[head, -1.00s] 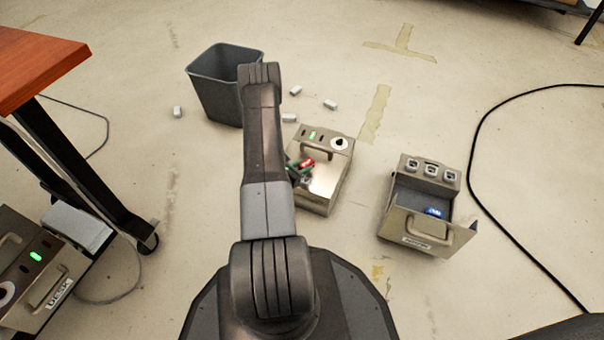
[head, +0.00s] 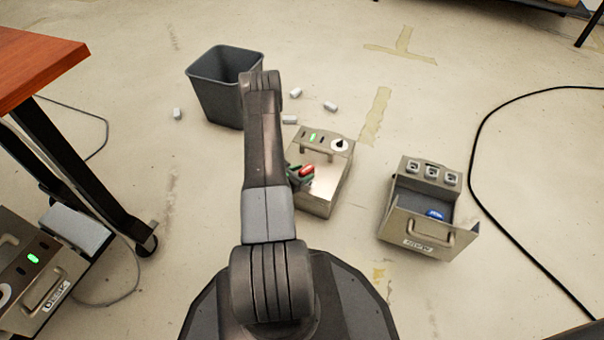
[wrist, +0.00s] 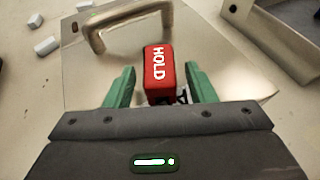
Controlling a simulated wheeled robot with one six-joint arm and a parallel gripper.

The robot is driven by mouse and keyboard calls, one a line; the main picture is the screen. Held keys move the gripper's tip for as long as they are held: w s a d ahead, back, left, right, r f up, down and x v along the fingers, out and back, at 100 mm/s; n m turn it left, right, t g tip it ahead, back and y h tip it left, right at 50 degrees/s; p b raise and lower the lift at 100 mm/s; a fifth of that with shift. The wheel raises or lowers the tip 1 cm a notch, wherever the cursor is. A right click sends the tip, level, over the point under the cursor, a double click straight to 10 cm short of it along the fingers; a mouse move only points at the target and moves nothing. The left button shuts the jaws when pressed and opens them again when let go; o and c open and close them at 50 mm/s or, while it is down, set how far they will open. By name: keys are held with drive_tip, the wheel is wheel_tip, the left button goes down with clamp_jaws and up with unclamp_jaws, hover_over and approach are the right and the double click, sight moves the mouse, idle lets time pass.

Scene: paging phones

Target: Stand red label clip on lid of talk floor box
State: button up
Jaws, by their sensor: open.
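The red label clip (wrist: 159,72), marked HOLD, is between the green fingers of my gripper (wrist: 162,88) in the wrist view, with a gap visible on each side. My gripper is open. The clip looks upright over the metal lid (wrist: 215,50), in front of the lid's handle (wrist: 105,28). Its foot is partly hidden by my gripper, so I cannot clearly see its contact with the lid. In the head view, the clip (head: 306,170) and my gripper (head: 300,179) are over the left part of the middle floor box (head: 322,190). That box's name is not visible.
An open floor box (head: 450,240) with a blue piece (head: 436,214) inside stands to the right. A DESK box (head: 40,285) is at lower left by the table (head: 35,60). A grey bin (head: 215,90) and several small white blocks lie beyond. A black cable (head: 475,150) curves at right.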

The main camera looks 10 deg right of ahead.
drive_tip(key=p+v, duration=0.3)
drive_tip(key=v, duration=0.9)
drive_tip(key=shift+p, duration=0.35)
